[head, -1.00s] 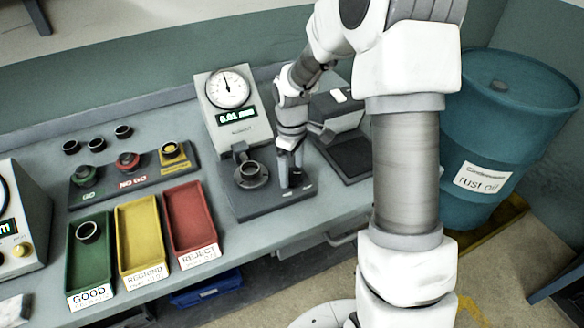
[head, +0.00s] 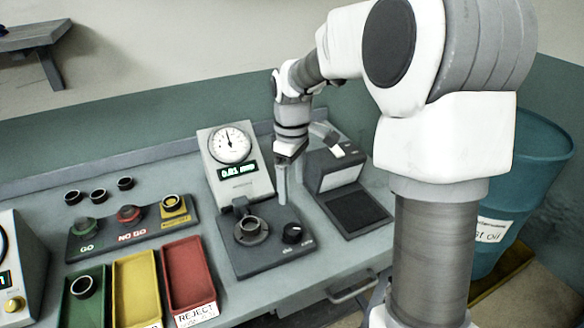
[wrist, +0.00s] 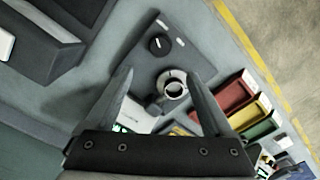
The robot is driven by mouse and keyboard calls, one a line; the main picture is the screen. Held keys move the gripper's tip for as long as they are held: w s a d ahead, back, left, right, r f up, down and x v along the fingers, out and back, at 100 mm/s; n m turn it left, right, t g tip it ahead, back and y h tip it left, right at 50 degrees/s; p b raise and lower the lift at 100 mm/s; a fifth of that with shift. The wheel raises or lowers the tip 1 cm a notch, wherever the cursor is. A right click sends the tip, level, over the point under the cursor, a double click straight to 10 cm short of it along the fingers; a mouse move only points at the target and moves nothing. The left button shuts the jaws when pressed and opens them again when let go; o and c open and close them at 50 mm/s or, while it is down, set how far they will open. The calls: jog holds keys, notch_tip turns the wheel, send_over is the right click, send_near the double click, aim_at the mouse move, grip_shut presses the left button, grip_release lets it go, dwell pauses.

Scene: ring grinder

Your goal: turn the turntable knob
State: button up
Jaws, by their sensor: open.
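The turntable knob (head: 292,232) is a small black round knob on the right front of the dark gauge base (head: 265,262). It also shows in the wrist view (wrist: 158,45), with a white pointer mark. Beside it, a metal ring (head: 251,227) sits on the round turntable, seen too in the wrist view (wrist: 174,85). My gripper (head: 283,195) is open and empty, above and behind the knob and apart from it. In the wrist view its two fingers (wrist: 161,73) are spread wide, with the knob beyond their tips.
The dial gauge (head: 232,150) stands behind the base, its display apparently reading 0.01 mm. A dark-padded device (head: 335,170) stands close on the right. A blue drum (head: 535,150) is far right.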

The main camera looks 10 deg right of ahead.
notch_tip(320, 180, up, 4)
jog(key=shift+f, duration=0.15)
dwell(0.3)
jog(key=s+r+m+t, duration=0.2)
jog(key=s+r+m, duration=0.1)
jog(key=s, duration=0.8)
jog(key=s+r+m+t, duration=0.3)
jog(key=s+m, duration=0.3)
jog(key=s, duration=0.6)
jog(key=shift+r+m+t, duration=0.3)
